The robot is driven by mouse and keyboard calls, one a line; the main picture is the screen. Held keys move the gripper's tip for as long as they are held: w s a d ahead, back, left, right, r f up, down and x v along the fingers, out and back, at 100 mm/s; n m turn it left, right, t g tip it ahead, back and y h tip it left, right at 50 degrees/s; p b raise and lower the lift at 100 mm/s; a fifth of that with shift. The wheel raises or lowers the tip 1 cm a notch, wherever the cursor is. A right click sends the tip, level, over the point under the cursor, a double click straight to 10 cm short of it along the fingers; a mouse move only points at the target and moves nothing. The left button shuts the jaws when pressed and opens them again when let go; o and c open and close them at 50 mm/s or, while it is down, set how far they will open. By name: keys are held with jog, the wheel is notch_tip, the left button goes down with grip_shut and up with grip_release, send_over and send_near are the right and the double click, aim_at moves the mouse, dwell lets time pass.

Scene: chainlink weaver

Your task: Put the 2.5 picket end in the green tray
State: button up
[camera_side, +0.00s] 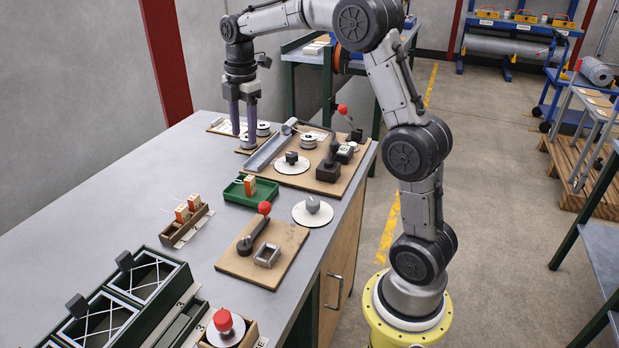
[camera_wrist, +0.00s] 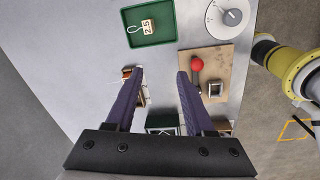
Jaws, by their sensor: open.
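The green tray (camera_side: 265,198) stands on the bench in the side view; it also shows at the top of the wrist view (camera_wrist: 167,36). The picket end marked 2.5 (camera_wrist: 148,26), a small orange-and-cream block with a pale wire hook, lies inside the tray; it also shows in the side view (camera_side: 250,185). My gripper (camera_side: 244,136) is open and empty, pointing down beyond the tray, near the spools at the bench's far end. Its two purple fingers (camera_wrist: 159,72) are apart in the wrist view, with nothing between them.
A wooden holder (camera_side: 176,237) with more orange-and-cream blocks stands left of the tray. A board with a red-knobbed lever (camera_side: 238,262) and a white dial (camera_side: 312,218) are nearer. A fixture board (camera_side: 330,195) lies behind the tray. The bench's left side is clear.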

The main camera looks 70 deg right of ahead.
jog(key=s+a+r+m+t, duration=0.2)
jog(key=s+a+m, duration=0.35)
jog(key=s, duration=0.45)
jog(key=s+a+r+m+t, duration=0.1)
jog(key=s+a+r+m, duration=0.1)
jog(key=s+a+m, duration=0.45)
jog(key=s+a+f+m+t, duration=0.1)
jog(key=s+a+f+m, duration=0.2)
jog(key=s, duration=0.7)
jog(key=shift+f+t, duration=0.3)
jog(key=shift+f, duration=0.45)
